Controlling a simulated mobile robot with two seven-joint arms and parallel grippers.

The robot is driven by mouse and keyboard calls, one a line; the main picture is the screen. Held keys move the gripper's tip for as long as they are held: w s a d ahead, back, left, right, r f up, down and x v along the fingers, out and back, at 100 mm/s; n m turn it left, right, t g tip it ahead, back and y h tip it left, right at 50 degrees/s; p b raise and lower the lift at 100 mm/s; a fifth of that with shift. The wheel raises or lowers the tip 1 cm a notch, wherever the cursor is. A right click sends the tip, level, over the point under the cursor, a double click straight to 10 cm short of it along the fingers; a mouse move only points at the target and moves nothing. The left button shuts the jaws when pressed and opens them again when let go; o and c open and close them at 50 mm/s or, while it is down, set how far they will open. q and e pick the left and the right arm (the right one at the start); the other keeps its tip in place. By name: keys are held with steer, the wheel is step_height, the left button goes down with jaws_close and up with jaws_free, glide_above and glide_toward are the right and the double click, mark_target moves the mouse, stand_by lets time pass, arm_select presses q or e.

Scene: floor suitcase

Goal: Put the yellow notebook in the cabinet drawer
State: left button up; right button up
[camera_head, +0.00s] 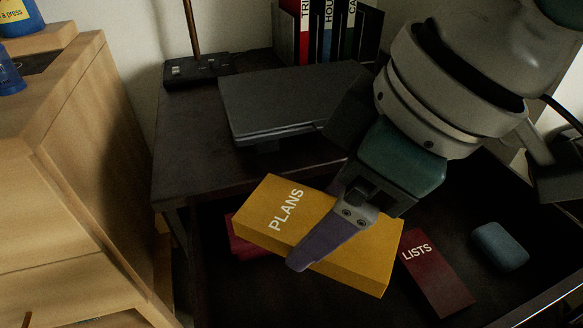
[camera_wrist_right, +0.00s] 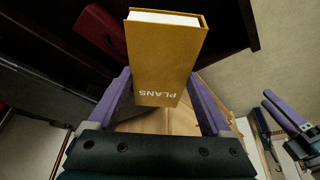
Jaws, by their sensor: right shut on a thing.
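The yellow notebook (camera_head: 350,262), marked PLANS, is held tilted by my right gripper (camera_head: 300,262) above an open dark drawer (camera_head: 222,300). One purple finger lies across its cover; the other is hidden behind it in the head view. In the right wrist view the notebook (camera_wrist_right: 165,55) sits between both fingers of the right gripper (camera_wrist_right: 162,100), its white page edge facing away. My left gripper (camera_wrist_right: 284,112) shows at the right of the right wrist view, apart from the notebook; its opening is unclear. It is not in the head view.
In the drawer lie a dark red LISTS notebook (camera_head: 436,272) and a blue-grey case (camera_head: 498,246). A red item (camera_head: 240,240) is partly hidden under the yellow notebook. A closed laptop (camera_head: 275,100) and binders (camera_head: 325,35) stand on the dark top. A light wood cabinet (camera_head: 70,170) stands left.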

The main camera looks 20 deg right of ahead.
steer(key=b, duration=0.6)
glide_above(304, 306)
steer(key=s+d, duration=0.1)
step_height(304, 306, down, 14)
steer(key=shift+d+r, duration=0.1)
steer(key=shift+r, duration=0.05)
step_height(304, 306, down, 5)
steer(key=shift+r+b, duration=0.2)
steer(key=shift+b, duration=0.65)
steer(key=shift+f, duration=0.15)
steer(key=shift+f, duration=0.15)
steer(key=o, duration=1.3)
steer(key=shift+c, duration=0.2)
